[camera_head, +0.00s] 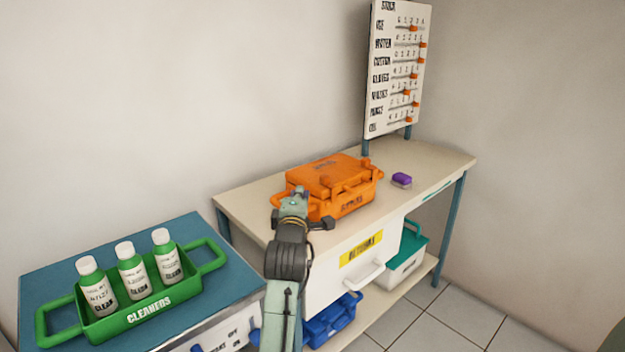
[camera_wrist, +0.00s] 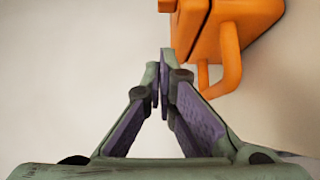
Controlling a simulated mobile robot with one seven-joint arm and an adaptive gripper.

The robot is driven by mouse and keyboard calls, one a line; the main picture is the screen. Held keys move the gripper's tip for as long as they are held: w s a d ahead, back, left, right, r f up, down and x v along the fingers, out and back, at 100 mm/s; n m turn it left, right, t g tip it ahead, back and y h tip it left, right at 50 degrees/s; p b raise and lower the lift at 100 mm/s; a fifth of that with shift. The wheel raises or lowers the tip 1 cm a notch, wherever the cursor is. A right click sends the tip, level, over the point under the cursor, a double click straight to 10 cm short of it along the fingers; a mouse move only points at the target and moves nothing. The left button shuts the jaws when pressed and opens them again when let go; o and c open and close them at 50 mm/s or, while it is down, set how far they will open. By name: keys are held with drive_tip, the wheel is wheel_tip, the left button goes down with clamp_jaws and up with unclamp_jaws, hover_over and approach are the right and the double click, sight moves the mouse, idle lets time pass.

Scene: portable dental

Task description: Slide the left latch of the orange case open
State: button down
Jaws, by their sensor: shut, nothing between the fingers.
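The orange case (camera_head: 345,203) sits closed on the cream tabletop, with raised orange pieces along its front edge. Which of these is the left latch is hard to tell at this size. My gripper (camera_head: 301,193) is at the case's left front corner in the head view, hiding part of it. In the wrist view my gripper (camera_wrist: 164,62) is shut and empty, its fingertips together. There the case (camera_wrist: 205,35) is at the top right, just past the fingertips, with a side handle (camera_wrist: 232,60) to their right. Contact cannot be told.
A purple-topped block (camera_head: 401,180) lies right of the case. A stock board (camera_head: 398,70) stands behind. A green cleaners caddy (camera_head: 150,313) with bottles is on the blue-topped cart (camera_head: 60,268) at left. The white drawer (camera_head: 330,285) is below the tabletop (camera_head: 245,203).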

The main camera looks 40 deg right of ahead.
sight(322, 178)
drive_tip(key=p+x, duration=0.1)
drive_tip(key=x, duration=0.3)
drive_tip(key=shift+r, duration=0.15)
drive_tip(key=shift+d+p, duration=0.4)
drive_tip(key=shift+d, duration=1.45)
drive_tip(key=shift+w+d, duration=0.1)
drive_tip(key=shift+d, duration=1.6)
drive_tip(key=shift+a, duration=0.1)
